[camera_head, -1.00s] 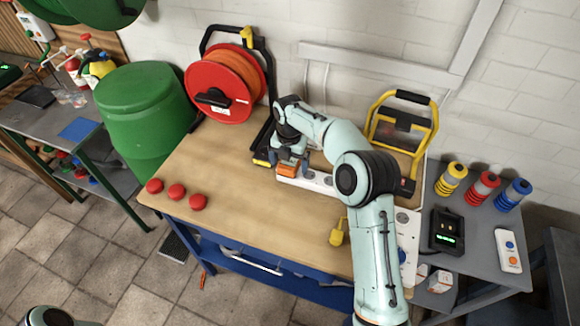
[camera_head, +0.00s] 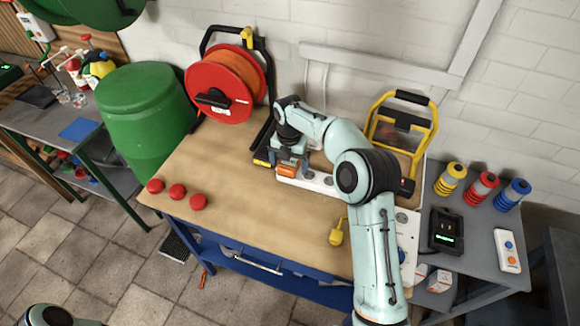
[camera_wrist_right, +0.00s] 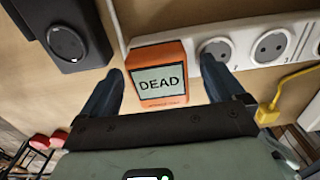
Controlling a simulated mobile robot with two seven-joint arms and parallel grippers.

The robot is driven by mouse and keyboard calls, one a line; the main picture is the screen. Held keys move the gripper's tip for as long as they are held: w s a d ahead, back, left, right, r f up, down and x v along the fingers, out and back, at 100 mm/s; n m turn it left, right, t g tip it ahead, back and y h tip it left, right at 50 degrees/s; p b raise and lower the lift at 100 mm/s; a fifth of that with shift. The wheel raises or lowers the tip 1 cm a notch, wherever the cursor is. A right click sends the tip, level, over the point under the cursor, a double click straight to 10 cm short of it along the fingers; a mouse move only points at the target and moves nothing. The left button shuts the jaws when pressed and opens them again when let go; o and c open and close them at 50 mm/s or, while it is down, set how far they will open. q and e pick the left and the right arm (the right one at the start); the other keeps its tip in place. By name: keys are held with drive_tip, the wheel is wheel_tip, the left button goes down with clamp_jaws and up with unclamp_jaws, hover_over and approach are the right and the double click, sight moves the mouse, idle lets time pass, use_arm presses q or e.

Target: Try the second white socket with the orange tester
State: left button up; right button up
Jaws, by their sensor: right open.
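The orange tester (camera_wrist_right: 158,88) stands at the left end of a white socket strip (camera_wrist_right: 262,22), and its screen reads DEAD. The tester covers the spot behind it, so I cannot see how it sits in the strip. To its right, one white socket (camera_wrist_right: 217,49) and another (camera_wrist_right: 270,45) show empty. My right gripper (camera_wrist_right: 162,72) is open, with one finger on each side of the tester and gaps visible. In the head view the tester (camera_head: 287,170) is below my right gripper (camera_head: 288,156), with the strip (camera_head: 319,182) running right. My left gripper is out of view.
A yellow plug and cord (camera_wrist_right: 292,90) lie right of the tester. A dark block with a round face (camera_wrist_right: 66,42) is close on the left. The red cable reel (camera_head: 222,90) and yellow-framed lamp (camera_head: 400,130) stand behind. The bench middle (camera_head: 255,210) is clear.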

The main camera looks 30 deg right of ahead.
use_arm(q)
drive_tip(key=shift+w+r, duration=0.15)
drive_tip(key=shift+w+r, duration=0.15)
use_arm(e)
drive_tip(key=c, duration=1.6)
drive_tip(key=shift+r+p, duration=1.5)
drive_tip(key=shift+r, duration=1.55)
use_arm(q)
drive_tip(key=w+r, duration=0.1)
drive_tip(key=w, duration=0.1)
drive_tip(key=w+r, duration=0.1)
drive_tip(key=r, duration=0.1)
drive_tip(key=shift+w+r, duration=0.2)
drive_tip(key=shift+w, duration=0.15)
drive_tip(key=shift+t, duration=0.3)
use_arm(e)
drive_tip(key=s+d, duration=0.3)
drive_tip(key=s+d+r, duration=0.1)
drive_tip(key=s, duration=0.1)
drive_tip(key=shift+d, duration=0.15)
